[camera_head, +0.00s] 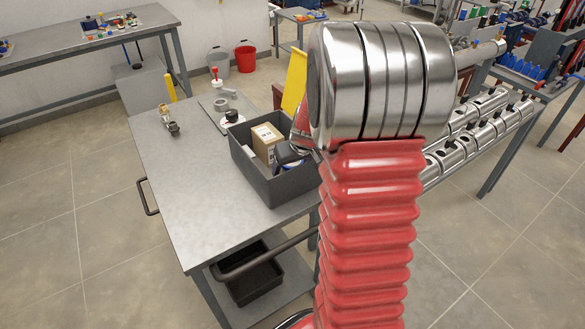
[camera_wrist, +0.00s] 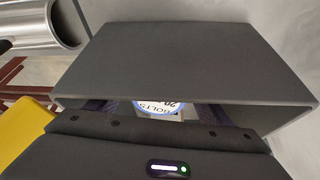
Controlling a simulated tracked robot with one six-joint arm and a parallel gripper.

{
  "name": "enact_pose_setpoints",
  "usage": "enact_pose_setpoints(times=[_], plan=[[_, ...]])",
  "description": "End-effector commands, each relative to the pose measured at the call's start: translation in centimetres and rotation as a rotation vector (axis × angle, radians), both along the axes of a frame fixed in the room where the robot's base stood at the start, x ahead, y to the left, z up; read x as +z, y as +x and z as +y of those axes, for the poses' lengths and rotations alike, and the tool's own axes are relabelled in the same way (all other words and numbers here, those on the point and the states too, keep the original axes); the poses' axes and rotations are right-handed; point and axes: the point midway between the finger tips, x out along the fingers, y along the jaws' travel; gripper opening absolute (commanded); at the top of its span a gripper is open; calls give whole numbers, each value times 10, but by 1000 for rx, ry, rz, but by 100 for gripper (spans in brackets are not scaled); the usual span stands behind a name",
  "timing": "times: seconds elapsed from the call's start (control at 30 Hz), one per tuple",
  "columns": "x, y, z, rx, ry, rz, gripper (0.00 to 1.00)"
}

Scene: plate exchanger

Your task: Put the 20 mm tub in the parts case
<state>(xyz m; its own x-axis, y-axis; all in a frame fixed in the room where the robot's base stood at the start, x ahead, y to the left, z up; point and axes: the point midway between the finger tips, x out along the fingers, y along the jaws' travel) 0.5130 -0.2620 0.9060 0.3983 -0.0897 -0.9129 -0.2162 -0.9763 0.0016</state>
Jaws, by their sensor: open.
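A tub with a white label and blue edge (camera_wrist: 157,108) shows in the wrist view, partly hidden between a dark panel and my gripper's body. Its label reads "BOLTS" and "20", upside down. In the head view, my open gripper (camera_head: 289,155) is over the right part of an open dark grey bin (camera_head: 285,188), largely hidden behind my arm. A small blue and white patch shows beside it there. I cannot tell whether the jaws are around the tub or touching it. No other parts case is clear to me.
A cardboard box (camera_head: 266,139) stands in the bin beside my gripper. The bin is on a metal table (camera_head: 190,190), whose front left area is clear. Small fittings (camera_head: 169,121) stand near its back left. A yellow panel (camera_head: 294,80) rises behind the bin.

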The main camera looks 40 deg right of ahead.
Motion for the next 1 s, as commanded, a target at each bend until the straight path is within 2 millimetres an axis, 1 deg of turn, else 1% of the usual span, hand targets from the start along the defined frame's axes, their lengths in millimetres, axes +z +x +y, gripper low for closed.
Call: enact_pose_setpoints(times=[0.27, 0.73, 0.87, 1.0], plan=[[29, -12, 2, 0, -1, -2, 74], [89, -38, 8, -1, -2, -3, 74], [100, -43, 9, 0, -1, -2, 74], [105, -46, 10, -1, 0, 0, 74]])
